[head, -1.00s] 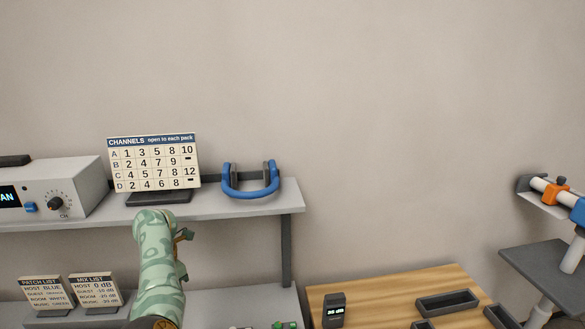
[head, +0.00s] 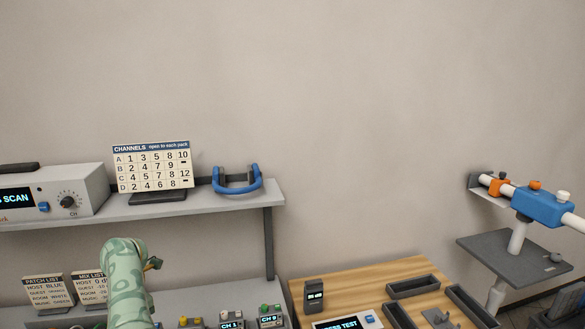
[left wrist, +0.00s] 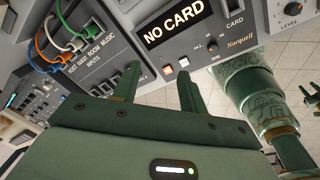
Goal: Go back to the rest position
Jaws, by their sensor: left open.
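My left arm (head: 125,285) rises from the bottom left in the head view, in front of the shelf; its fingertips cannot be made out there. In the left wrist view my left gripper (left wrist: 160,90) is open, its two green fingers apart with nothing between them. It faces a grey recorder (left wrist: 210,35) reading NO CARD; whether it touches cannot be told. Green parts of mine show at that view's right edge. They may include my right gripper, partly cut off; its jaws are unclear. The head view does not show it.
A grey shelf (head: 230,200) holds a scanner box (head: 70,190), a channels board (head: 152,168) and a blue-and-grey headset-like item (head: 237,180). A wooden table (head: 370,275) has dark trays. A blue clamp-like device (head: 540,205) is at right. Coloured cables (left wrist: 60,45) plug in beside the recorder.

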